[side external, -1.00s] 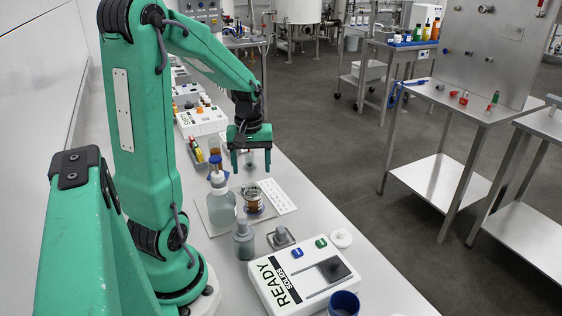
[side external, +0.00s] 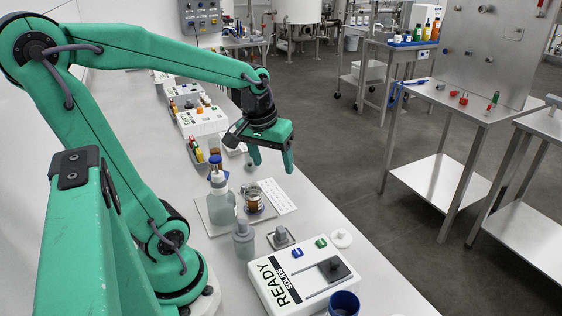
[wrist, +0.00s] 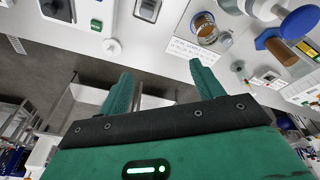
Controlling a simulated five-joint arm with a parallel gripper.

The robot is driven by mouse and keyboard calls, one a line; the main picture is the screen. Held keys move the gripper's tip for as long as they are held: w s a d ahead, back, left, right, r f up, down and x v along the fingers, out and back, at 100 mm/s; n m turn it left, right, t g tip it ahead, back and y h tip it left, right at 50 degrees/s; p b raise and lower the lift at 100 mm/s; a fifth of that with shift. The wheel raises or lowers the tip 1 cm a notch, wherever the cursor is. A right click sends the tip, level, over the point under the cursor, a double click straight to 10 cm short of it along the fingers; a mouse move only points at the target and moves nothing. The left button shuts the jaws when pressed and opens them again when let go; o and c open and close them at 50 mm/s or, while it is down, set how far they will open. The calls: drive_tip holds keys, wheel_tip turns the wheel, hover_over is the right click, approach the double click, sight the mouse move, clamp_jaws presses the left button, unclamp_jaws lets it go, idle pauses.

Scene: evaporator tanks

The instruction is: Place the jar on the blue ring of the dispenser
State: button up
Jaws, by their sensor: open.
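A clear glass jar with brown contents (side external: 253,200) stands upright on the light plate beside a translucent dispenser bottle with a blue top (side external: 221,198). A blue ring (side external: 256,211) shows around the jar's base; I cannot tell exactly how the jar sits on it. The jar also shows at the top of the wrist view (wrist: 204,26), with the dispenser to its right. My gripper (side external: 272,166) is open and empty, tilted, in the air behind and above the jar, clear of it. Its two fingers show apart in the wrist view (wrist: 160,76).
A grey bottle (side external: 244,241), a grey block with a knob (side external: 280,237) and a white READY device (side external: 275,285) stand nearer the camera. A white card (side external: 280,196) lies right of the jar. A dark blue cup (side external: 343,304) is at the front. White boxes line the bench behind.

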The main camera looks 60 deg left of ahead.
drive_tip(key=s+d+r+m+t+h, duration=0.1)
drive_tip(key=s+d+r+m+t, duration=0.2)
drive_tip(key=d+m, duration=0.3)
drive_tip(key=shift+s+d+r+m, duration=0.4)
drive_tip(key=shift+s+d+r, duration=0.2)
drive_tip(key=shift+d, duration=1.15)
